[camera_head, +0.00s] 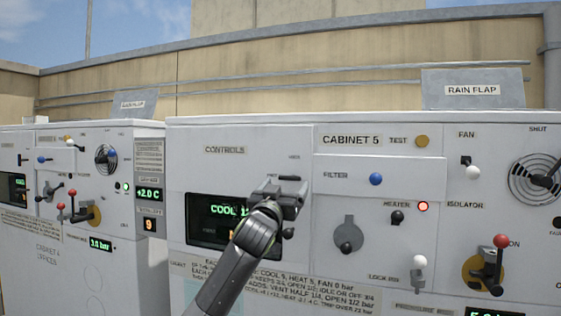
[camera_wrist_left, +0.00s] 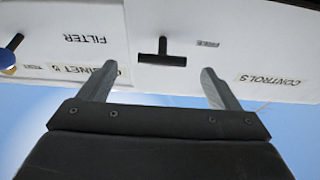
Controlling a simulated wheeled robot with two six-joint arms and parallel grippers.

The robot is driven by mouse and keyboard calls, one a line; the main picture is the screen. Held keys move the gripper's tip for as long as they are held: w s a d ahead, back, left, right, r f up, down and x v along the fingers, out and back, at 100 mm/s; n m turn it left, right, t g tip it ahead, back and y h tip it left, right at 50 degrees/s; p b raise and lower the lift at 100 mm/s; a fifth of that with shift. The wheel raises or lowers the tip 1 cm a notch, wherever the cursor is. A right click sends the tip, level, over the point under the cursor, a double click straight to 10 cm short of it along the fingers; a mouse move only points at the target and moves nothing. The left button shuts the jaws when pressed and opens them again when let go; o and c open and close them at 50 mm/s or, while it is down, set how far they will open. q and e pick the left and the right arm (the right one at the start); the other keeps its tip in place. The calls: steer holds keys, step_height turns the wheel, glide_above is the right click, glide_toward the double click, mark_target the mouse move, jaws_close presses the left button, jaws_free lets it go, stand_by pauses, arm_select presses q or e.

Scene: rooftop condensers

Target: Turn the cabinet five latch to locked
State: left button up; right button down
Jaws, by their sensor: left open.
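A dark T-shaped handle (camera_wrist_left: 162,60), probably the latch, shows in the left wrist view on the white cabinet five front between the FILTER and CONTROLS labels. Its bar lies level, with a short stem at its middle. My right gripper is not in view.
Right of the gripper are a grey lever with a black knob (camera_head: 347,236), a blue knob (camera_head: 376,179), a black heater knob (camera_head: 397,217) and a red-knobbed lever (camera_head: 489,265). A green-lit display (camera_head: 208,218) sits left of it. Cabinet four (camera_head: 75,262) stands further left.

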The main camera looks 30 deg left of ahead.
mark_target(290, 179)
arm_select(q)
steer(key=p+x, duration=0.1)
steer(key=x, duration=0.2)
steer(key=shift+w+r+p, duration=0.25)
steer(key=shift+r+p, duration=0.05)
steer(key=shift+w+a+r, duration=0.1)
steer(key=shift+w+a, duration=0.1)
steer(key=shift+w, duration=0.35)
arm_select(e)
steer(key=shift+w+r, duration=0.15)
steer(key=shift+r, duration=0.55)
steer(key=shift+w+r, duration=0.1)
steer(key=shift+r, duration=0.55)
